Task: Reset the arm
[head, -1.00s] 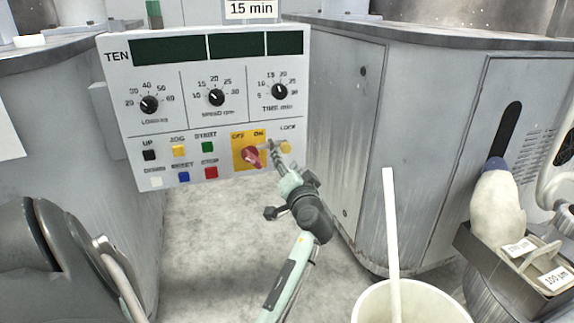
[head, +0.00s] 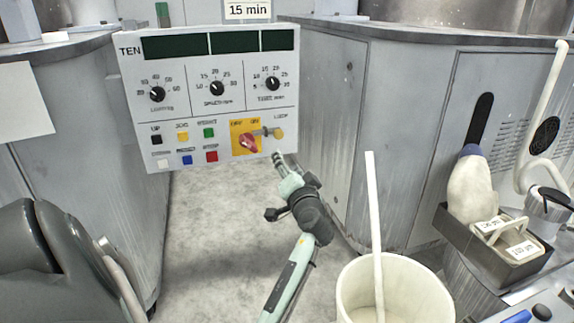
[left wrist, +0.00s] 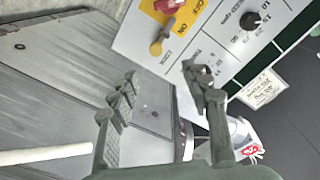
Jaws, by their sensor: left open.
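My left gripper (head: 279,160) is open and empty. My right gripper is not in view.
A cream bucket (head: 397,285) with a white stick (head: 375,225) stands at front right. Further right are a tray (head: 500,250) with labelled blocks and a white bottle (head: 470,187). A grey cabinet (head: 325,125) stands right of the panel. The floor below the panel is clear.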

